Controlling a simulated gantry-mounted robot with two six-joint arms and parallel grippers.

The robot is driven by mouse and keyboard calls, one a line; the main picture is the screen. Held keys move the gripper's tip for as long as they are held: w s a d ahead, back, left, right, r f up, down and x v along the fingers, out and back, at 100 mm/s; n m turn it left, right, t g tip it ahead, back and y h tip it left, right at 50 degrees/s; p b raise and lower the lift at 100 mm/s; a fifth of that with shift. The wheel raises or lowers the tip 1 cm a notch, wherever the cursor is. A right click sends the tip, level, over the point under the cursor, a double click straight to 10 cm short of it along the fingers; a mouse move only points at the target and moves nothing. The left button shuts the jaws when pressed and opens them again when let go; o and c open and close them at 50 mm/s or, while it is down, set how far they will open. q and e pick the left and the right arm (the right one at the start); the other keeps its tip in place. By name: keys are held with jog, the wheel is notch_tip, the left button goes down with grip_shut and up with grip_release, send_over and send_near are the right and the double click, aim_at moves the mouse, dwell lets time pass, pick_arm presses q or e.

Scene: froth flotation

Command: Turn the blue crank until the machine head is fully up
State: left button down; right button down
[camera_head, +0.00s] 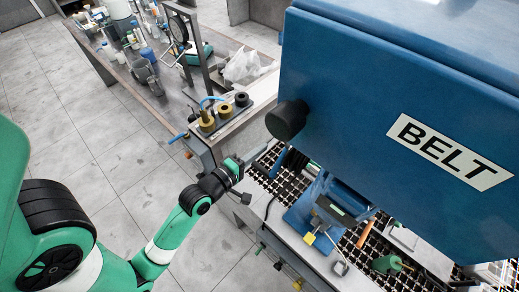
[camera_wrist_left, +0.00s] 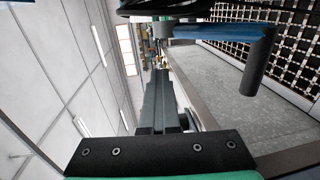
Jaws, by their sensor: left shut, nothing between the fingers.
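The blue machine head (camera_head: 400,90) with a BELT label fills the upper right of the head view, with a round black knob (camera_head: 287,120) on its left side. My left gripper (camera_head: 262,152) is just below that knob, shut and empty. In the left wrist view its closed fingers (camera_wrist_left: 162,100) point away from the camera. The blue crank arm (camera_wrist_left: 222,30) with its black handle (camera_wrist_left: 259,62) is at the upper right there, apart from the fingers. My right gripper is not in view.
A black grid floor (camera_head: 350,245) with tools and parts lies under the machine head. A bench (camera_head: 150,70) with bottles and a clear bag (camera_head: 243,66) stands at the back left. Grey tiled floor (camera_head: 60,130) is open to the left.

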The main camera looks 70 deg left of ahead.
pick_arm(q)
jog(key=c, duration=0.7)
grip_release()
jog(key=shift+o, duration=0.2)
jog(key=v, duration=1.1)
jog(key=shift+s, duration=0.3)
jog(key=shift+d, duration=0.15)
